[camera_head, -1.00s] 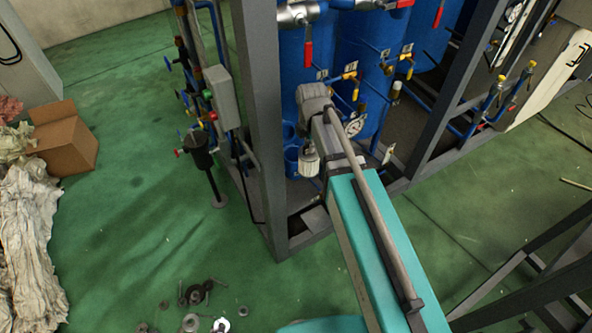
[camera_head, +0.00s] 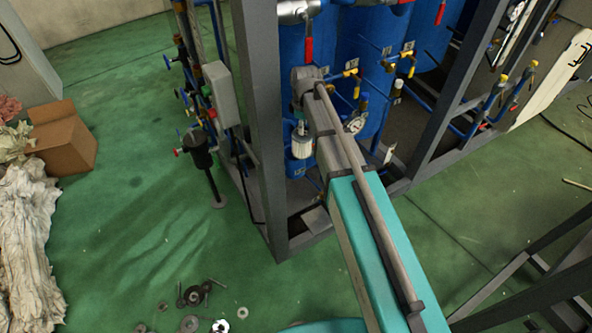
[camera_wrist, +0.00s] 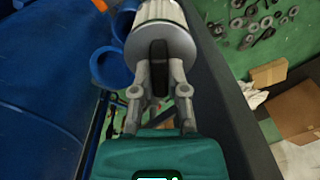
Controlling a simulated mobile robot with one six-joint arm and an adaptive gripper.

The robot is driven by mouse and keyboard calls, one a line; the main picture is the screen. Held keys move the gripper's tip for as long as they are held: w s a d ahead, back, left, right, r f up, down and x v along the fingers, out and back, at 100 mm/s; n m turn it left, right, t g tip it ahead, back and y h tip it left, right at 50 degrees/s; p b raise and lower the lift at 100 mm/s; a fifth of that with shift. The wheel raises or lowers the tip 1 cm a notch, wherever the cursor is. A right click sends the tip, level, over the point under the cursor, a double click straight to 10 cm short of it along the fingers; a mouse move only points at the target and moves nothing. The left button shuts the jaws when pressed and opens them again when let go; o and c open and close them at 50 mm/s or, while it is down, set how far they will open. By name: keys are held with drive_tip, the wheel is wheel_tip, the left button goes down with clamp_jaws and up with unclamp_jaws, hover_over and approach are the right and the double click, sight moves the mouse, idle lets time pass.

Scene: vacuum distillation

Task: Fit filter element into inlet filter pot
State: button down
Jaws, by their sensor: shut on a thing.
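The filter element, a pale ribbed cylinder with a grey end cap, is in my gripper (camera_wrist: 160,72). It shows at the top of the wrist view (camera_wrist: 158,24), and in the head view it is the small white cylinder (camera_head: 301,143) below the end of my arm. My gripper is shut on its capped end; my arm mostly hides the fingers in the head view. A dark pot on a thin floor stand (camera_head: 198,151), apparently the inlet filter pot, stands left of the frame post, well apart from the filter element. I cannot see inside it.
A grey frame post (camera_head: 262,130) stands between the filter element and the dark pot in the picture. Blue tanks (camera_head: 366,50) and valves are behind my arm. A cardboard box (camera_head: 65,143) and crumpled sheeting (camera_head: 25,235) lie left.

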drive_tip(key=w+a+m, duration=0.3)
drive_tip(key=w+m, duration=0.4)
drive_tip(key=shift+w+a+f+m+b, duration=0.15)
drive_tip(key=shift+w+f+m+b, duration=0.05)
drive_tip(key=shift+f+m+b, duration=0.2)
drive_tip(key=shift+f, duration=0.15)
drive_tip(key=b, duration=1.4)
approach(294, 163)
drive_tip(key=w+f, duration=0.2)
drive_tip(key=w, duration=0.1)
drive_tip(key=w+f, duration=0.1)
drive_tip(key=shift+w+a, duration=0.2)
drive_tip(key=shift+w, duration=0.15)
drive_tip(key=shift+f, duration=0.15)
drive_tip(key=shift+f+b, duration=1.8)
drive_tip(key=shift+b, duration=0.2)
drive_tip(key=shift+f, duration=0.1)
drive_tip(key=c, duration=0.6)
unclamp_jaws()
drive_tip(key=shift+c, duration=0.2)
